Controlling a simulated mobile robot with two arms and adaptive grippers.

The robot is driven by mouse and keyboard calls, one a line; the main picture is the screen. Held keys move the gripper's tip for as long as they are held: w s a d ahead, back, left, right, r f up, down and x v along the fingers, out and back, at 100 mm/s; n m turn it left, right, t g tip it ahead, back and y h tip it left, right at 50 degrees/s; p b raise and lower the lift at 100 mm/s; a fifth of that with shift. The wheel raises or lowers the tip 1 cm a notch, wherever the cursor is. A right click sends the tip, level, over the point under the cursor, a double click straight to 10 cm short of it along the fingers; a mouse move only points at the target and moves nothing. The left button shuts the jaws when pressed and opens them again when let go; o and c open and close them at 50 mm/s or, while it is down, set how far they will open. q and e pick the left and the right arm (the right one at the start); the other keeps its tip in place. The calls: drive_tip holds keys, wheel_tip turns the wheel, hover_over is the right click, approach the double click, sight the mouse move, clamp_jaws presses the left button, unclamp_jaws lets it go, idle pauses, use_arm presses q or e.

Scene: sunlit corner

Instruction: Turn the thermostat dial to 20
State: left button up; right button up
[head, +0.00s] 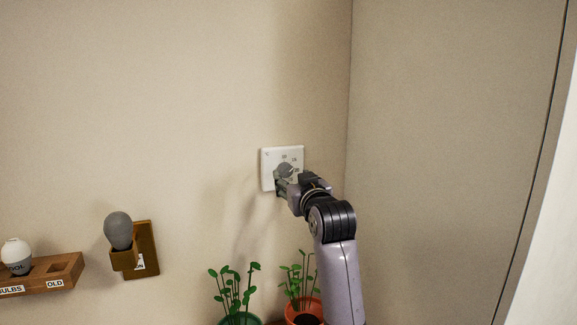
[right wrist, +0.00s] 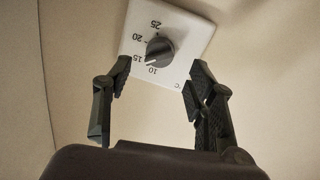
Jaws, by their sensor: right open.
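The thermostat is a white square plate (head: 267,158) on the wall left of the corner; it also shows in the right wrist view (right wrist: 196,42). Its round grey dial (right wrist: 158,50) sits in the middle, partly hidden in the head view (head: 284,169). In the right wrist view the printed numbers 10, 15, 20 and 25 appear upside down, and the dial's pale mark seems to point between 10 and 15. My right gripper (right wrist: 160,79) is open and empty, its fingers spread either side of the dial's line, apart from it. It reaches the plate's lower part in the head view (head: 283,182).
A grey bulb (head: 118,230) stands in a wooden wall holder (head: 146,240) at the left. A wooden rack (head: 66,268) with a white bulb (head: 16,254) is farther left. Potted plants (head: 235,290) (head: 299,278) stand below the thermostat. The side wall (head: 440,150) is close at the right.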

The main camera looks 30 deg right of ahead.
sight(288, 172)
drive_tip(key=p+x, duration=0.1)
drive_tip(key=x, duration=0.3)
drive_tip(key=shift+w+d, duration=0.15)
drive_tip(key=shift+w, duration=0.25)
drive_tip(key=shift+c, duration=0.2)
drive_tip(key=c, duration=1.1)
